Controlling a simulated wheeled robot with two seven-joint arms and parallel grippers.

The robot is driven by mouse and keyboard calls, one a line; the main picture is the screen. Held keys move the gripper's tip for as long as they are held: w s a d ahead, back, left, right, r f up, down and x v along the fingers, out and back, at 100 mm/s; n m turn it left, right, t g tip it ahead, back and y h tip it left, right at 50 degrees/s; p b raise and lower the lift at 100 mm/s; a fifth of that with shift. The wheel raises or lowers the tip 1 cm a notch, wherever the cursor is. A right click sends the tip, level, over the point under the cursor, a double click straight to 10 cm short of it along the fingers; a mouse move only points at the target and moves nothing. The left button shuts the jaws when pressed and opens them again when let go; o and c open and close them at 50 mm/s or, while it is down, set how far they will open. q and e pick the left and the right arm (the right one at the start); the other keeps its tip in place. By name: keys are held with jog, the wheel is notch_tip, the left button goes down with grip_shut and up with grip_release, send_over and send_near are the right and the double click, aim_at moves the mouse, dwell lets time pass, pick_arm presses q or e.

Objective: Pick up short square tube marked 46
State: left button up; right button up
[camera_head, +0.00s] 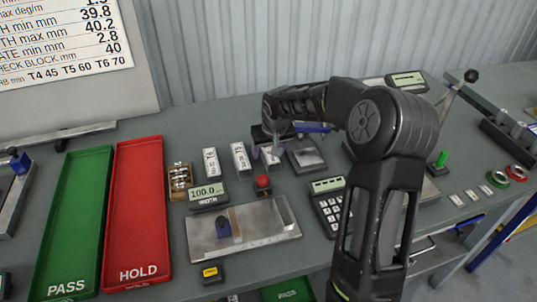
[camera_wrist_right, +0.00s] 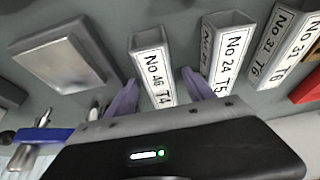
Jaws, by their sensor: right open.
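The short square tube marked 46 (camera_wrist_right: 152,68) is grey with a white label reading "No 46 T4"; its open square end faces the top of the right wrist view. My right gripper (camera_wrist_right: 160,97) is open, with one purple finger on each side of this tube and a gap visible beside it. In the head view the right gripper (camera_head: 266,153) is over the right end of the tube row and largely hides tube 46. A second tube marked 24 T5 (camera_wrist_right: 228,50) stands close beside the right finger. My left gripper is not in view.
A third tube marked 31 T6 (camera_head: 211,163) is at the row's left end. A grey plate block (camera_wrist_right: 62,60) lies on tube 46's other side. A gauge display (camera_head: 208,195), a metal plate (camera_head: 250,238), a red HOLD tray (camera_head: 137,215) and a green PASS tray (camera_head: 78,225) are nearby.

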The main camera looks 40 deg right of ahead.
jog(key=shift+c, duration=0.3)
grip_shut()
dwell(0.5)
